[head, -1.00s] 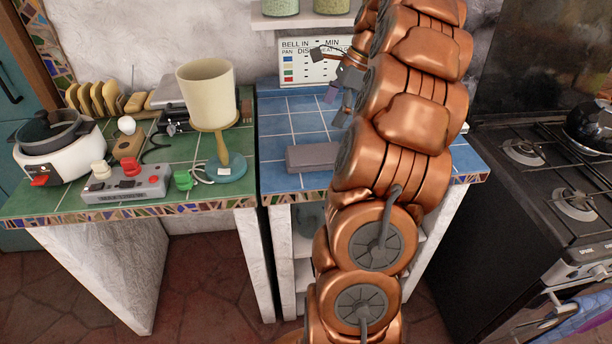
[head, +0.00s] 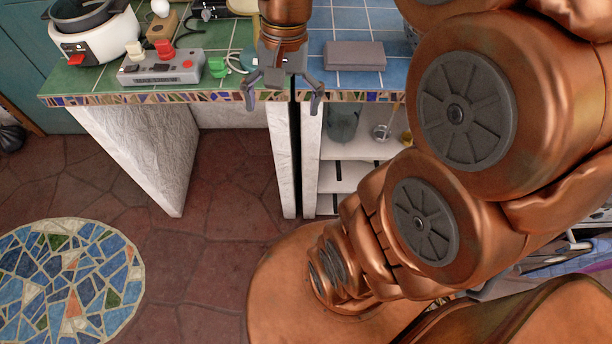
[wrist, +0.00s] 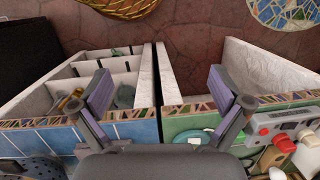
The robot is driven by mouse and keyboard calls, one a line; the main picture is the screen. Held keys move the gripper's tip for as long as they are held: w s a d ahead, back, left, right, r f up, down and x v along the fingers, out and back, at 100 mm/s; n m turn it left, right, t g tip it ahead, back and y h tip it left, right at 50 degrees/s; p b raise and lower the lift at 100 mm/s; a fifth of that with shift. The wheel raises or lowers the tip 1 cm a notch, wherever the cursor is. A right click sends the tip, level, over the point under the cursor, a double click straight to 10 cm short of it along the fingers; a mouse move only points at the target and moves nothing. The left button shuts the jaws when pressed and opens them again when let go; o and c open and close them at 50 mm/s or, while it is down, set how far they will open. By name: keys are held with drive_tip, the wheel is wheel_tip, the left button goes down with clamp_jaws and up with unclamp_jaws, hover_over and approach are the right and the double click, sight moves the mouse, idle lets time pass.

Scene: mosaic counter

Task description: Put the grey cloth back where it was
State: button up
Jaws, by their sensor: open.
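The grey cloth (head: 355,55) appears as a flat, folded rectangle lying on the blue-tiled counter (head: 345,17), near its front edge. My gripper (head: 284,100) points down with its fingers spread, open and empty. It is in front of the seam between the green and blue counters, to the left of the cloth and apart from it. In the wrist view my gripper's two fingers (wrist: 160,98) stand wide apart with nothing between them.
The green counter (head: 90,82) holds a grey switch box (head: 160,67), a green plug (head: 218,68) and a white cooker (head: 95,45). White shelves (head: 345,178) under the blue counter hold a jar (head: 342,122). A round mosaic (head: 65,280) lies on the floor.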

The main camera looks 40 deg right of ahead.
drive_tip(key=s+a+f+n+h, duration=0.1)
drive_tip(key=s+a+f+n, duration=0.1)
drive_tip(key=s+n, duration=0.2)
drive_tip(key=s+a+f+n, duration=0.2)
drive_tip(key=s+f+n, duration=0.1)
drive_tip(key=s, duration=0.5)
drive_tip(key=shift+s+f+n+g+h, duration=0.15)
drive_tip(key=shift+f+n+g+h, duration=0.15)
drive_tip(key=shift+f+n+h, duration=0.1)
drive_tip(key=shift+a, duration=0.1)
wheel_tip(320, 180, up, 4)
drive_tip(key=p, duration=0.3)
drive_tip(key=shift+f, duration=0.2)
